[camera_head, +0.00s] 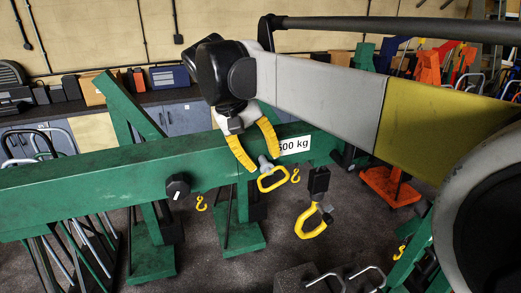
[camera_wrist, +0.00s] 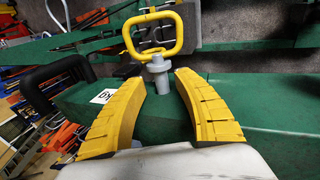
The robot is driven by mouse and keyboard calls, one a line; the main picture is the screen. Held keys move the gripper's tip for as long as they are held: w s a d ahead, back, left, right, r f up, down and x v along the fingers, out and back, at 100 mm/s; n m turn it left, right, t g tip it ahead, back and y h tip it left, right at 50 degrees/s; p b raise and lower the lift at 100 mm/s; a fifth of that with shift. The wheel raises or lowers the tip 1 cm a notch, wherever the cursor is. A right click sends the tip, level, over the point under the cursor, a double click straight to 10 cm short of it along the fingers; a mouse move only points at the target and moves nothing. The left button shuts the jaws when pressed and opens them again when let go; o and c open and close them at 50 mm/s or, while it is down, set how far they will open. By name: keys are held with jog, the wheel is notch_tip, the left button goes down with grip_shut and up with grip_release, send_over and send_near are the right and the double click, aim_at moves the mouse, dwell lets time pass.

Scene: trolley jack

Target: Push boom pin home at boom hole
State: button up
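The boom pin has a yellow loop handle (camera_head: 272,180) and a grey stepped shaft. It is at the near side of the green boom (camera_head: 100,185), by the "500 kg" label. In the wrist view, the pin's grey shaft (camera_wrist: 159,73) stands out from the green boom, its handle beyond. I cannot tell how deep it sits; the boom hole is hidden. My gripper (camera_head: 262,160) has two curved yellow fingers spread apart. In the wrist view, my gripper (camera_wrist: 161,80) has the grey shaft between or just past its fingertips, with no clear contact. It holds nothing.
A black knob (camera_head: 178,187) sticks out of the boom to the left. A bench with boxes (camera_head: 170,76) stands behind, and an orange stand (camera_head: 390,187) is at right.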

jog(key=v, duration=1.1)
